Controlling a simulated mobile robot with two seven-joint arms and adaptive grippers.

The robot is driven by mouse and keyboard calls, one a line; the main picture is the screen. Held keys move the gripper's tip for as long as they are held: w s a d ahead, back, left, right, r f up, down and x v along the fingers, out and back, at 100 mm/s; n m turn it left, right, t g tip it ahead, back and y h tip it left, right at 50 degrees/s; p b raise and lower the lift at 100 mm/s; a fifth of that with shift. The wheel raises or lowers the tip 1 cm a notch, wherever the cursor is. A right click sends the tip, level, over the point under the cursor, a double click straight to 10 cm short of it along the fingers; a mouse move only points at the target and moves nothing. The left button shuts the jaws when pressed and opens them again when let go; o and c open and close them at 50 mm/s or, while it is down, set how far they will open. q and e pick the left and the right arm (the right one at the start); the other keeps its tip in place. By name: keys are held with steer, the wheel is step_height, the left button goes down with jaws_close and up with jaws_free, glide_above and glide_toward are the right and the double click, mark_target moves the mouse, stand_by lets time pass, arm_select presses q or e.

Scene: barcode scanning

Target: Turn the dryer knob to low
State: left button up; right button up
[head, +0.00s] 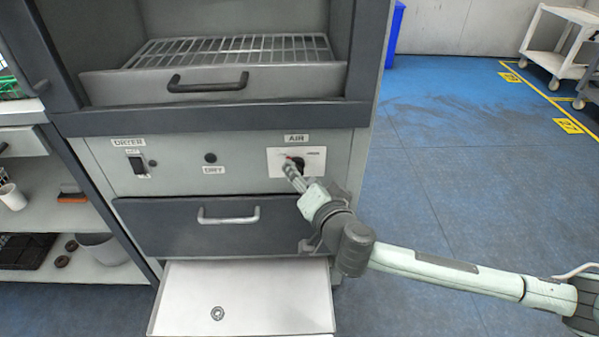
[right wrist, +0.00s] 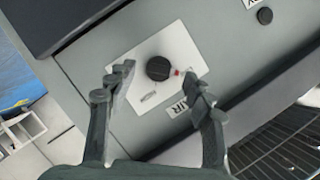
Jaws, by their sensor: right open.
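The dryer (head: 365,100) is a grey cabinet with a control panel across its front. Its black round knob sits on a white plate (head: 316,155) under the label AIR at the panel's right; in the head view my gripper partly covers it. In the right wrist view the knob (right wrist: 158,68) shows clearly, with a small red mark beside it on the plate. My right gripper (head: 292,166) is at the plate. Its fingers (right wrist: 155,85) are open, one on either side of the knob, and the knob appears free between them. My left gripper is not in view.
A DRYER switch (head: 138,165) and a DRY button (head: 210,158) are further left on the panel. A drawer with a handle (head: 228,216) is below, above an open white flap (head: 260,290). A wire rack (head: 230,50) is above.

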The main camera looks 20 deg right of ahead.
steer(key=v, duration=0.9)
steer(key=shift+s, duration=0.25)
